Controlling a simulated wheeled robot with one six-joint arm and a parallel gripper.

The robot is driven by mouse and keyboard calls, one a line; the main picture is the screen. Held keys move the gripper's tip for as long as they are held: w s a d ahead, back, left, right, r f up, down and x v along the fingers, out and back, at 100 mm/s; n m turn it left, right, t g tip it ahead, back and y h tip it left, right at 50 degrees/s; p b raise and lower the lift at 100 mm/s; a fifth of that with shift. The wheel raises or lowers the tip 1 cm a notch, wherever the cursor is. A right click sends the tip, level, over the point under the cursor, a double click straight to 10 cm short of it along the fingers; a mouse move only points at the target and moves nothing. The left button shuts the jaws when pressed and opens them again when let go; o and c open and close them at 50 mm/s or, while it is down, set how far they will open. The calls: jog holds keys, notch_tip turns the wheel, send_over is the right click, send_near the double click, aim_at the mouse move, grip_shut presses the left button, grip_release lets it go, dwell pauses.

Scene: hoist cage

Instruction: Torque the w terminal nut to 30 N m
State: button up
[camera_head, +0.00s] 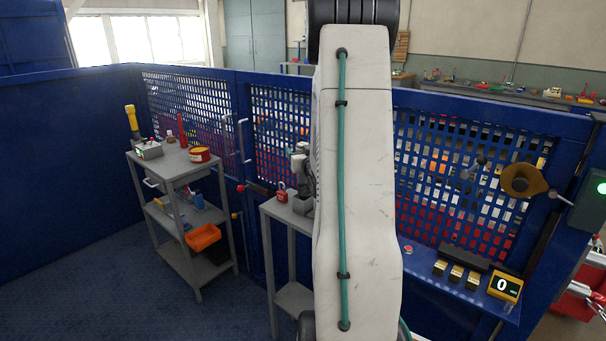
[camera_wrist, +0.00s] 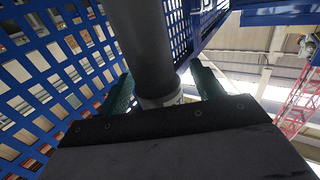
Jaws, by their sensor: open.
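In the wrist view my gripper (camera_wrist: 164,88) shows as a dark palm with two green fingers set well apart, so it is open. A thick dark grey cylinder (camera_wrist: 140,45) with a pale collar (camera_wrist: 160,99) appears between the fingers; I cannot tell whether it touches them or what it belongs to. The head view hides my gripper behind my white arm. I cannot make out the w terminal nut in either view.
A grey cart (camera_head: 178,163) with tools and an orange bin (camera_head: 202,237) stands at left. A small grey bench (camera_head: 275,209) with a red padlock-like item (camera_head: 282,193) stands partly behind my arm. Blue mesh walls (camera_head: 190,105) enclose the space. The floor (camera_head: 95,285) at front left is clear.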

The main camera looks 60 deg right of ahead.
jog(key=shift+w+d, duration=0.3)
grip_shut()
notch_tip(320, 180, up, 10)
jog(key=shift+r, duration=0.1)
dwell(0.5)
